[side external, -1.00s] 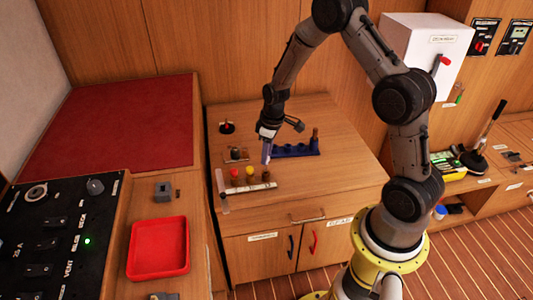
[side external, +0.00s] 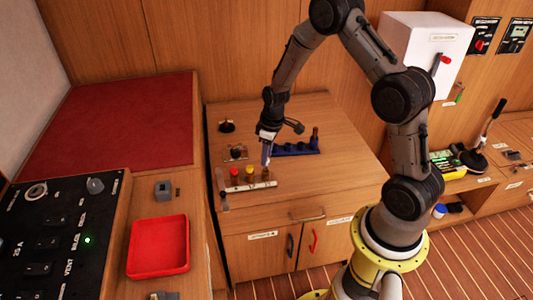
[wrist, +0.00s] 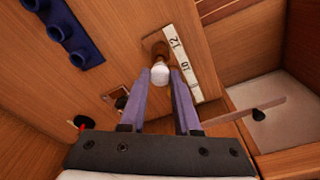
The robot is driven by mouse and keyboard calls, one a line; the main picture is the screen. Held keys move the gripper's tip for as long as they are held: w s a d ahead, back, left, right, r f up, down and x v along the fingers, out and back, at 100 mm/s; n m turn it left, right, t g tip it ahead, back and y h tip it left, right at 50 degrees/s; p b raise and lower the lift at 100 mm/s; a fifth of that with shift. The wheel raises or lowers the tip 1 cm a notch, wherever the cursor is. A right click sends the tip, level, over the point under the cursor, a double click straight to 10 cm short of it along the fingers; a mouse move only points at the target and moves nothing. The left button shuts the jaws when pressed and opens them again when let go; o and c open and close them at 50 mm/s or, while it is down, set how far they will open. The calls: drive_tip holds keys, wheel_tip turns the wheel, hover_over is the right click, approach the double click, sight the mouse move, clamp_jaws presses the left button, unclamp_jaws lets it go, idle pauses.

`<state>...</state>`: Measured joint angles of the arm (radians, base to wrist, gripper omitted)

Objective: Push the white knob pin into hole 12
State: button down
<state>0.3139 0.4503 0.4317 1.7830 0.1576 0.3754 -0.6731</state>
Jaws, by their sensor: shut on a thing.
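The white knob (wrist: 160,76) of the pin shows between my fingertips in the wrist view. My gripper (wrist: 160,71) is shut on it with purple fingers. In the side view my gripper (side external: 266,162) points down at the right end of the white numbered strip (side external: 243,188), just over a brown piece (side external: 266,173). In the wrist view the knob lies over a brown block (wrist: 154,44) beside the label 12 (wrist: 174,43). Hole 12 itself is hidden, and I cannot tell how deep the pin sits.
A red-topped piece (side external: 234,172) and a yellow-topped piece (side external: 249,171) stand left along the strip. A blue rack (side external: 297,149) is behind to the right. A small plate with a dark knob (side external: 235,153) is behind to the left. The cabinet top in front is clear.

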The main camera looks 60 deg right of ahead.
drive_tip(key=shift+f, duration=1.35)
drive_tip(key=c, duration=0.8)
unclamp_jaws()
drive_tip(key=shift+o, duration=0.3)
drive_tip(key=o, duration=0.5)
drive_tip(key=shift+r, duration=0.15)
drive_tip(key=shift+r, duration=2.4)
drive_tip(key=shift+r, duration=0.1)
